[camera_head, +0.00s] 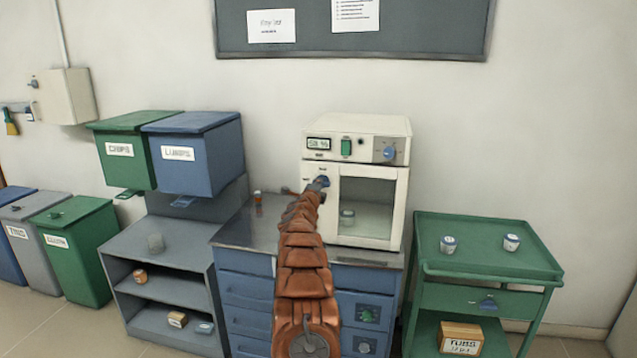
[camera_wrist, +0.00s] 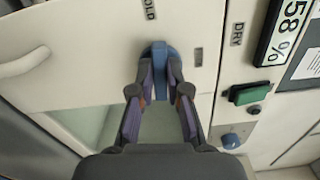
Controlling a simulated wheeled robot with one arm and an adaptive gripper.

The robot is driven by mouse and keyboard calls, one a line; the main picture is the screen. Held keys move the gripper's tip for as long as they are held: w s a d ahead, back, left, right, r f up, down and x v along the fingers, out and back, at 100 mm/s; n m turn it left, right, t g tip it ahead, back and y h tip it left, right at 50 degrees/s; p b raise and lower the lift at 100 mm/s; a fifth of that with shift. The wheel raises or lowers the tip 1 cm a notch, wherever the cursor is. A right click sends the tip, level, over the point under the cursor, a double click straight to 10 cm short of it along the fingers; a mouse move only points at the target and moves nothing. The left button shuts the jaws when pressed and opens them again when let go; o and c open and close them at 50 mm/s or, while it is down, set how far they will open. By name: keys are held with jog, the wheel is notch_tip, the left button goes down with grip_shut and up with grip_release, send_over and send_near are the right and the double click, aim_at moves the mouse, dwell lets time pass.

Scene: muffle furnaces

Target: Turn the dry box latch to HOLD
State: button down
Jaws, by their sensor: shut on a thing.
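The dry box (camera_head: 398,200) is a white cabinet with a glass door on the blue bench. Its blue latch (camera_head: 324,181) is at the door's upper left. In the wrist view the latch (camera_wrist: 160,53) lies between the two fingertips of my gripper (camera_wrist: 160,66), which is shut on it. The latch handle runs up and down in that view. The HOLD label (camera_wrist: 150,9) is above the latch, its first letter cut off or faint. A small label (camera_wrist: 198,57) to the right is unreadable. My copper-coloured arm covers part of the bench in the head view.
Above the door are a 58 % display (camera_wrist: 284,32) with a DRY label (camera_wrist: 237,34), a green switch (camera_wrist: 249,94) and a blue knob (camera_wrist: 231,140). A pale door handle (camera_wrist: 25,62) is at left. A green cart (camera_head: 488,262) stands at right, grey shelves (camera_head: 160,235) at left.

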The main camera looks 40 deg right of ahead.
jog(key=shift+n+p, duration=0.3)
jog(key=shift+n, duration=0.4)
jog(key=c, duration=1.1)
grip_release()
jog(key=shift+c, duration=0.2)
jog(key=shift+a, duration=0.1)
jog(key=v, duration=1.2)
